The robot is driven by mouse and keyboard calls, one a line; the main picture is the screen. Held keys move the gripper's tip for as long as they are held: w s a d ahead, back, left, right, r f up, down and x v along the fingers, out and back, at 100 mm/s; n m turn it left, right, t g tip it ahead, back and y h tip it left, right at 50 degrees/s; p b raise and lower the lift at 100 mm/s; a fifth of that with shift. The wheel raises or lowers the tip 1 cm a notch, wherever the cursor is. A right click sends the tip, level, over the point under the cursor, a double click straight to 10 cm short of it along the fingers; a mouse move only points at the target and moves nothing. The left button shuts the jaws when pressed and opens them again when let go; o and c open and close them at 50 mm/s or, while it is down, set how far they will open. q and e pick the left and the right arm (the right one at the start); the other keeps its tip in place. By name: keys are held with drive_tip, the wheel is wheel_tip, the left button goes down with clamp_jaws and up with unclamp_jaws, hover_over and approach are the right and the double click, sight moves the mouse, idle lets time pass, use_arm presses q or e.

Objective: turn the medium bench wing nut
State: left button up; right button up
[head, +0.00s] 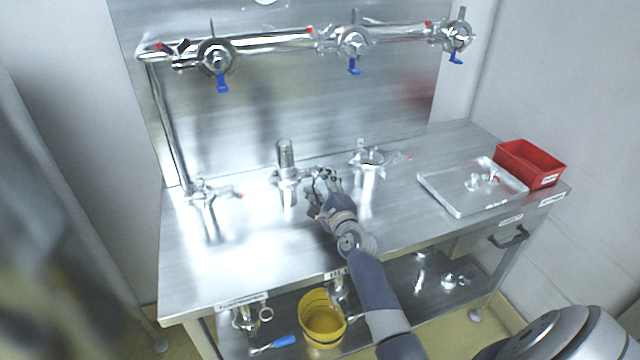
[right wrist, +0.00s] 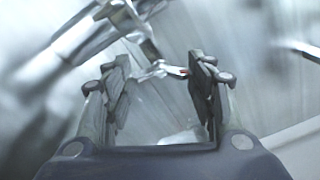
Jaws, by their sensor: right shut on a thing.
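The middle bench fitting (head: 288,178) is a shiny steel clamp with an upright ribbed cylinder. My right gripper (head: 322,182) is at its right side, reaching in from the front. In the right wrist view, the wing nut (right wrist: 158,71) is a small steel piece with a red tip, lying between the two fingers of the right gripper (right wrist: 158,85). The red tip meets the right finger; contact at the left finger is hard to make out. The gripper is shut on the wing nut. In the head view the gripper hides the nut. My left gripper is not in view.
Other bench fittings stand left (head: 210,194) and right (head: 369,160). A metal tray (head: 452,198) and red bin (head: 530,160) are on the right. A pipe with blue-handled valves (head: 270,42) crosses the back panel. A yellow bucket (head: 322,325) stands below. The front left bench top is clear.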

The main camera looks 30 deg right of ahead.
drive_tip(key=n, duration=0.6)
drive_tip(key=shift+f+p, duration=0.1)
drive_tip(key=shift+p, duration=0.3)
drive_tip(key=shift+n, duration=0.3)
drive_tip(key=o, duration=0.8)
drive_tip(key=v, duration=1.2)
drive_tip(key=shift+f, duration=0.1)
